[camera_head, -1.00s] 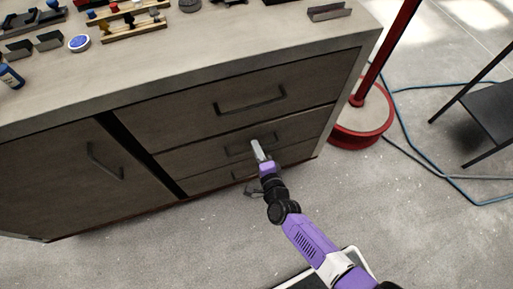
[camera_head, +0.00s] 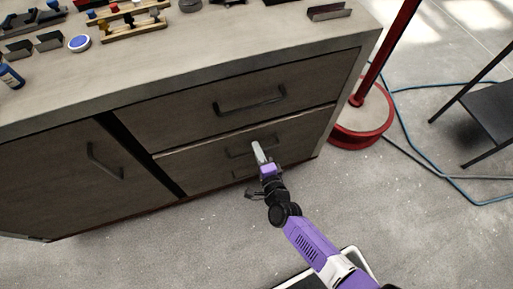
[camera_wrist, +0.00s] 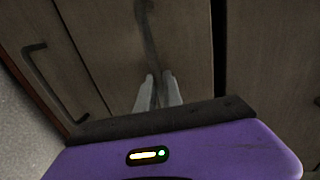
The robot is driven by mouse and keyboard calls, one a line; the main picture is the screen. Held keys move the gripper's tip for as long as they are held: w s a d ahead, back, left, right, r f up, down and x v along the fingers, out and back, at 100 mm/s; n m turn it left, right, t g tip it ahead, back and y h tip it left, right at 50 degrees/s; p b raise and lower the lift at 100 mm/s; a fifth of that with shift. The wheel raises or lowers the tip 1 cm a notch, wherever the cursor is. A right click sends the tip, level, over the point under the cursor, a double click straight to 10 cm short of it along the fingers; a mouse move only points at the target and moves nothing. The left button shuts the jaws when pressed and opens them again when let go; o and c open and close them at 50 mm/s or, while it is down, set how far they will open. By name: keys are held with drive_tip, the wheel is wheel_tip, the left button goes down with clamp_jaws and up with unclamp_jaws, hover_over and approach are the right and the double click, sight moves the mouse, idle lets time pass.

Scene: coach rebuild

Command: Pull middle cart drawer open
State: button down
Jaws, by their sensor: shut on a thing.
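The cart (camera_head: 60,120) is a dark wood cabinet with a pale top. Its middle drawer (camera_head: 200,162) stands slightly out, with a thin light edge along its top. In the wrist view a dark gap runs to the right of this drawer front (camera_wrist: 100,35). My gripper (camera_head: 256,145) is shut on the dark bar handle (camera_head: 236,151) of the middle drawer. In the wrist view the handle (camera_wrist: 148,35) runs down between the two pale fingers of my gripper (camera_wrist: 158,78); the gripped part is mostly hidden.
The top drawer (camera_head: 180,110) above is shut. The bottom drawer's handle (camera_wrist: 36,65) shows at left in the wrist view. A red stand base (camera_head: 362,125), blue hose (camera_head: 425,165) and black stool (camera_head: 492,105) are at right. Floor in front is mostly clear.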

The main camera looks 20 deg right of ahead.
drive_tip(key=f+v, duration=0.3)
drive_tip(key=v, duration=1.2)
drive_tip(key=s+f+b+v, duration=0.1)
drive_tip(key=f+v, duration=0.2)
drive_tip(key=v, duration=1.2)
drive_tip(key=shift+s+a, duration=0.15)
drive_tip(key=shift+s, duration=0.2)
drive_tip(key=c, duration=1.5)
unclamp_jaws()
drive_tip(key=v, duration=0.7)
drive_tip(key=shift+s, duration=0.35)
